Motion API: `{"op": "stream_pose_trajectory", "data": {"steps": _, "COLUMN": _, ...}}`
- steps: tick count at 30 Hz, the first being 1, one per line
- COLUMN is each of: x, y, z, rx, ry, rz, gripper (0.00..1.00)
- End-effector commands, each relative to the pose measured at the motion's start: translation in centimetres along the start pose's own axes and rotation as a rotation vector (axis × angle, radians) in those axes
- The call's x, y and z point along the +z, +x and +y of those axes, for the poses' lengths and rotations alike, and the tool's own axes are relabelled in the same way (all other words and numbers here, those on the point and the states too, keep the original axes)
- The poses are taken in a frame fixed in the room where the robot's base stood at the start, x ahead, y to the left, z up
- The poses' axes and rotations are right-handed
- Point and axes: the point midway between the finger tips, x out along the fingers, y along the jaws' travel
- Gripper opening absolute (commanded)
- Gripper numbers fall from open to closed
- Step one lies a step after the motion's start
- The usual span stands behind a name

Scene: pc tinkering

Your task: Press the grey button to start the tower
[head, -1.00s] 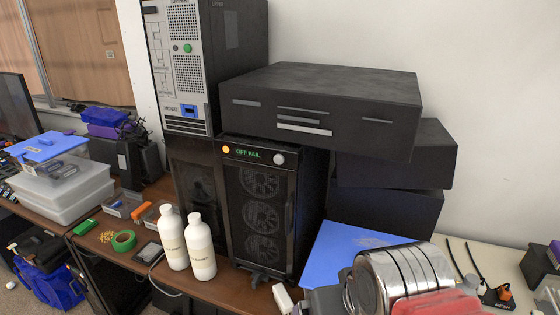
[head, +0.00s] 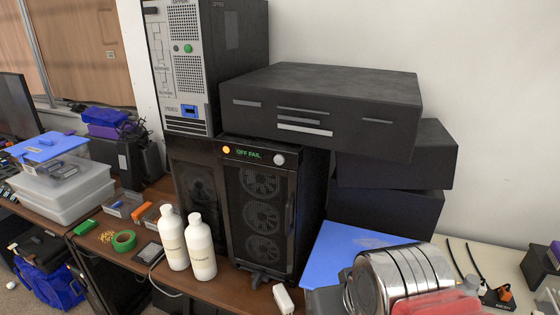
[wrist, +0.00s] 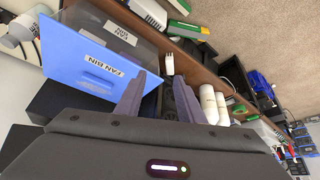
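The grey button (head: 279,159) is a round, light knob at the top right of the black tower's (head: 262,215) front. The tower has several fans behind its front. Its green display (head: 248,154) reads "OFF FAIL", and an orange light (head: 226,149) glows left of it. My gripper (wrist: 159,74) shows in the wrist view with its two fingers apart and nothing between them. It points toward the bench edge near the fan bin, and I see no contact with the button. I cannot make out the button in the wrist view.
Two white bottles (head: 201,246) stand before the tower's left side. A wide black case (head: 330,100) rests above it. The blue fan bin (wrist: 85,60) lies beside my fingers. A white plug (head: 283,298) lies at the bench front. A grey-and-black tower (head: 185,60) stands upper left.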

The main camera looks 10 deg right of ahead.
Motion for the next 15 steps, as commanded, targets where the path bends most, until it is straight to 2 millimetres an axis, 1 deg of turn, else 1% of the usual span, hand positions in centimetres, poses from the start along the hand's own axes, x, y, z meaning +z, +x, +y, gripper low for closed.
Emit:
{"op": "stream_pose_trajectory", "data": {"steps": 1, "x": 0.0, "y": 0.0, "z": 0.0, "rx": 0.0, "ry": 0.0, "rz": 0.0, "gripper": 0.31}}
{"op": "stream_pose_trajectory", "data": {"steps": 12, "x": 0.0, "y": 0.0, "z": 0.0, "rx": 0.0, "ry": 0.0, "rz": 0.0, "gripper": 0.05}}
{"op": "stream_pose_trajectory", "data": {"steps": 15, "x": 0.0, "y": 0.0, "z": 0.0, "rx": 0.0, "ry": 0.0, "rz": 0.0, "gripper": 0.0}}
